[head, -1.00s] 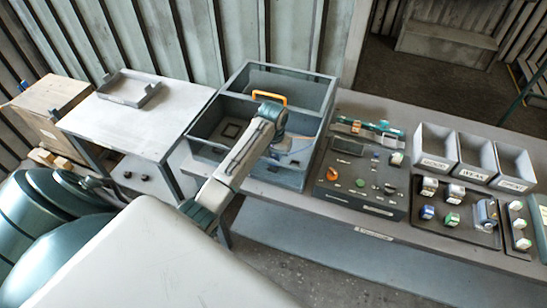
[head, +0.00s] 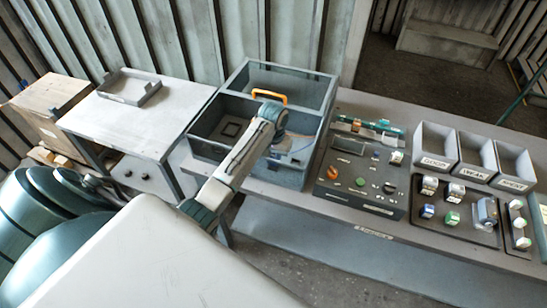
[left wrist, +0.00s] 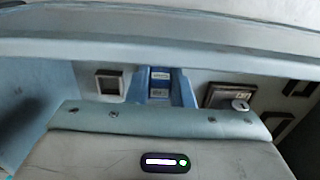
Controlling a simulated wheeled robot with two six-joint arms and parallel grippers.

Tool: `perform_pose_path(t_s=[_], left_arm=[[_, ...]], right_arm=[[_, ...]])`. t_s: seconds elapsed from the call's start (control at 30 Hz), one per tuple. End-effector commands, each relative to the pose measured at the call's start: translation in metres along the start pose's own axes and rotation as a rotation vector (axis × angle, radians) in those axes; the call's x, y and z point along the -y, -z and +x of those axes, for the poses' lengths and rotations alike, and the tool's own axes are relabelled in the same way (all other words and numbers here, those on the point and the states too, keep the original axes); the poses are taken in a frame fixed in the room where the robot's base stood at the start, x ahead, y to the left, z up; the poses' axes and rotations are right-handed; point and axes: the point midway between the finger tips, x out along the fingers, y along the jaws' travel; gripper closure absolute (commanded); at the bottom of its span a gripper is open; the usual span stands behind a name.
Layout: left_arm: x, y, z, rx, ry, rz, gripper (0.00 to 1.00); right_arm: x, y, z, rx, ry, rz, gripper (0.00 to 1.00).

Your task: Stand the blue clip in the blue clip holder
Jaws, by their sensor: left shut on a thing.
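A blue part (left wrist: 187,88) with pale labels on its face stands in a row of square openings in the left wrist view. I cannot tell whether it is the blue clip, its holder, or both together. My left gripper (head: 285,147) is low over the right front part of the grey-blue open box, with its fingers hidden. Its pale body fills the bottom of the left wrist view and hides the fingertips there too. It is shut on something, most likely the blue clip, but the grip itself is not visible. My right gripper is not in view.
The open box (head: 207,112) has high walls and dividers, and an orange handle (head: 270,96) stands at its middle. A control panel (head: 355,185) sits close on its right. Labelled bins (head: 436,147) stand further right. A mostly clear side table (head: 130,125) is at left.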

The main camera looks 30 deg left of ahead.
Motion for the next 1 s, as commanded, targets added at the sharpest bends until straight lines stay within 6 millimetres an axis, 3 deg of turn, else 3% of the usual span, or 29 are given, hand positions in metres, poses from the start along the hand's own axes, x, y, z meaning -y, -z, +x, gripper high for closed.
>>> perform_pose_path(t_s=[0.9, 0.93, 1.0], left_arm=[[0.0, 0.0, 0.011, 0.0, 0.0, 0.0, 0.93], [0.0, 0.0, 0.011, -0.001, 0.0, 0.0, 0.77], [0.0, 0.0, 0.011, -0.001, 0.0, 0.0, 0.63]], right_arm=[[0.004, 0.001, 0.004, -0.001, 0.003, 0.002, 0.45], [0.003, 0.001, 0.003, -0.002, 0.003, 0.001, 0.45], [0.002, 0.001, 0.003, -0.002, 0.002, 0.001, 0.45]])
